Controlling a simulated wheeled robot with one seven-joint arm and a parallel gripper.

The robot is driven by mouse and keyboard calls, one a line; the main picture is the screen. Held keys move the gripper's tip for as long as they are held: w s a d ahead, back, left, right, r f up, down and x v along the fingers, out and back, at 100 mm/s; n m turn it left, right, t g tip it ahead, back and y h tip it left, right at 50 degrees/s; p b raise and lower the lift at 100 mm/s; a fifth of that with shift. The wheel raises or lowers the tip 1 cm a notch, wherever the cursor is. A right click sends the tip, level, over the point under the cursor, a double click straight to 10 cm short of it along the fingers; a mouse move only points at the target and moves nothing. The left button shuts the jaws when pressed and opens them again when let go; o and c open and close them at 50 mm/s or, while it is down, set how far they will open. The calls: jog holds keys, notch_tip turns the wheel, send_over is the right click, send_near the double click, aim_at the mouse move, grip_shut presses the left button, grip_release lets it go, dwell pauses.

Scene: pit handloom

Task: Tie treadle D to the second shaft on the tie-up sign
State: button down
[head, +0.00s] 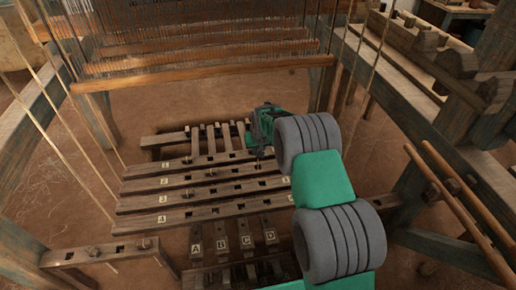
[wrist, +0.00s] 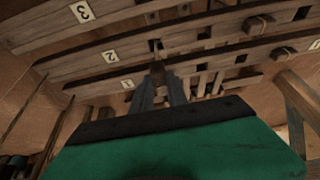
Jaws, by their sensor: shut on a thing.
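My gripper (head: 262,150) is over the right part of the numbered wooden bars, partly hidden by my wrist. In the wrist view its fingers (wrist: 160,80) are shut on a small brown thing (wrist: 158,68), too dark to identify. Its tip is just below a square hole in the bar marked 2 (wrist: 80,66); I cannot tell whether it touches. Bars marked 1 (head: 190,165) and 3 (head: 200,197) lie either side of that bar. Lettered treadles A (head: 195,247) and B (head: 220,243) stand nearer, with the rightmost treadle (head: 270,238), its letter unclear. I cannot make out the tie-up sign.
Wooden knobs (wrist: 258,24) sit on the bars to the right in the wrist view. Hanging cords (head: 365,75) and heavy loom posts flank the bars. A wooden beam (head: 205,72) crosses behind. Bare earth floor (head: 385,140) shows to the right.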

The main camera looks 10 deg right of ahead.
jog(key=shift+f+b, duration=2.35)
jog(key=shift+f, duration=1.65)
jog(key=c, duration=1.2)
grip_release()
jog(key=shift+c, duration=0.2)
jog(key=p+v, duration=0.8)
jog(key=v, duration=0.6)
jog(key=shift+s+r, duration=0.25)
jog(key=shift+r, duration=0.05)
